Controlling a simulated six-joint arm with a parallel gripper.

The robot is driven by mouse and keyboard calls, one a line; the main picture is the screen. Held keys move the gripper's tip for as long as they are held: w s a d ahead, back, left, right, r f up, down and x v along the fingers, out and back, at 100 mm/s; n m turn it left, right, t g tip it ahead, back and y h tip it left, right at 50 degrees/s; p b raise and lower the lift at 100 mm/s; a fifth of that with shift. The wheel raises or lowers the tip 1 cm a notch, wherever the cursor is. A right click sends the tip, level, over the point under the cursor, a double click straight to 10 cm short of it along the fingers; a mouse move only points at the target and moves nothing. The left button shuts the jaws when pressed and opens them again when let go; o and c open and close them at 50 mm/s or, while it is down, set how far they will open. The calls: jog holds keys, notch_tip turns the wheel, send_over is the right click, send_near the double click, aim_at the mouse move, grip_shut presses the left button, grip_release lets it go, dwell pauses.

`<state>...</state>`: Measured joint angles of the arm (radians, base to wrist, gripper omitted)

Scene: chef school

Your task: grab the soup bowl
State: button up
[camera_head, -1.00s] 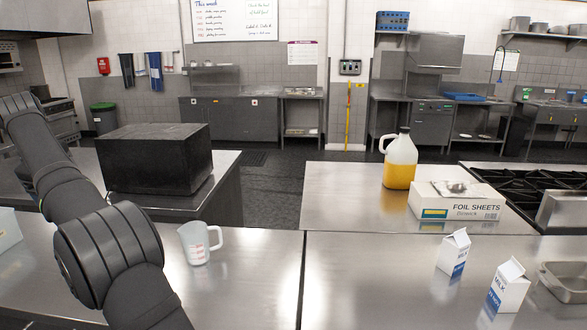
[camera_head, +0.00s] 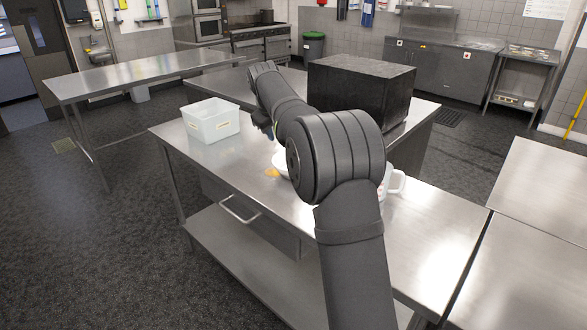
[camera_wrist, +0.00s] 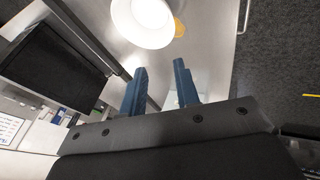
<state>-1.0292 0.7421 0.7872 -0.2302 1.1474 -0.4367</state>
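A white round bowl (camera_head: 279,161) stands on the steel table, mostly hidden behind my arm in the head view. In the wrist view the white bowl (camera_wrist: 146,36) is at the top edge, beyond my fingertips, and partly cut off by the frame. My gripper (camera_wrist: 160,76) shows two blue fingers spread apart with nothing held between them.
A small orange-yellow item (camera_head: 271,172) lies beside the bowl. A white bin (camera_head: 211,121) stands to the left, and a measuring jug (camera_head: 394,182) to the right, partly behind my arm. A large black box (camera_head: 360,88) stands on the table behind.

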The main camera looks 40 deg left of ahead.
send_near(278, 167)
jog(key=x, duration=0.6)
jog(key=shift+w+a+f, duration=0.1)
jog(key=shift+w, duration=0.15)
jog(key=shift+x, duration=2.65)
jog(key=shift+s, duration=0.1)
grip_shut()
